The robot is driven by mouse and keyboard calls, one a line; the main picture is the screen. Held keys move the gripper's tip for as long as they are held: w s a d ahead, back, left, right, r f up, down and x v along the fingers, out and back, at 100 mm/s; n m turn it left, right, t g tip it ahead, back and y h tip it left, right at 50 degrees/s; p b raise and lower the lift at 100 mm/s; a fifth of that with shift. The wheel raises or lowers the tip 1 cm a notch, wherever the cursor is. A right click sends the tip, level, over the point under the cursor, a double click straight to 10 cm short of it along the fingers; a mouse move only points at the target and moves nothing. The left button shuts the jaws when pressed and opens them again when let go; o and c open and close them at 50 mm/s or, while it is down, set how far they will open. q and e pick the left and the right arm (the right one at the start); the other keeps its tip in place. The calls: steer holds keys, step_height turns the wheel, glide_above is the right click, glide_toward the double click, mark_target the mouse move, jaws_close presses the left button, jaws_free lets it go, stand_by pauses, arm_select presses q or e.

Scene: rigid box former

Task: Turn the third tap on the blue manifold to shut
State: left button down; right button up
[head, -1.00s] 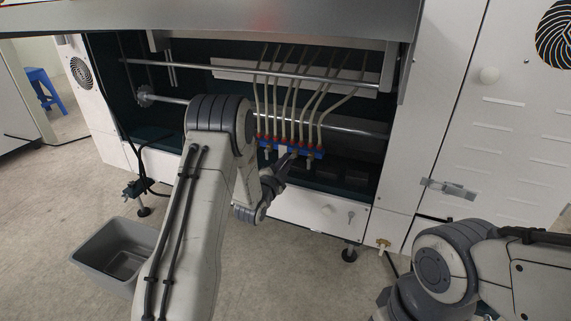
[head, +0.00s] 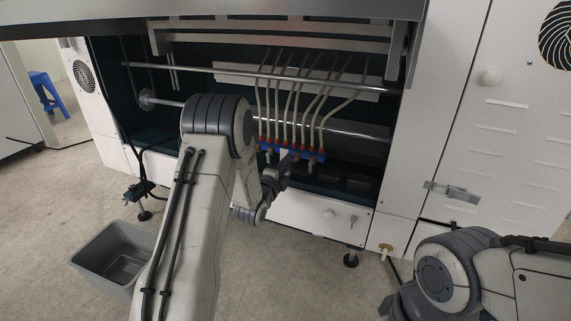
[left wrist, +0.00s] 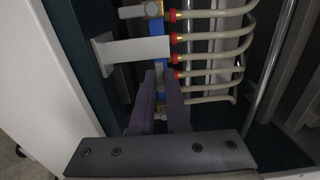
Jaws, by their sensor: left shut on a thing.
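The blue manifold (head: 319,156) hangs in the open machine bay, with red collars and several pale hoses rising from it. Small taps stick out below it; one (head: 311,163) shows near its right end. My left gripper (head: 291,160) reaches in at the manifold's middle and is shut on a tap there. Its fingers hide most of that tap, so I cannot tell its handle angle. In the left wrist view, the two fingers (left wrist: 160,98) close in beside the blue manifold (left wrist: 158,87). My right gripper is not in view; only my right arm shows.
A steel rail (head: 300,78) crosses the bay above the manifold. A pale bracket (left wrist: 135,51) juts out near the fingers in the left wrist view. A grey bin (head: 92,262) stands on the floor at left. White machine panels flank the bay.

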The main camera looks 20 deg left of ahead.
arm_select(q)
steer(key=shift+f, duration=0.1)
steer(key=c, duration=0.9)
jaws_free()
steer(key=shift+s, duration=0.1)
steer(key=s+p, duration=0.3)
steer(key=s, duration=0.7)
steer(key=shift+s+a+p, duration=0.15)
steer(key=shift+s+p, duration=0.05)
steer(key=shift+p, duration=0.1)
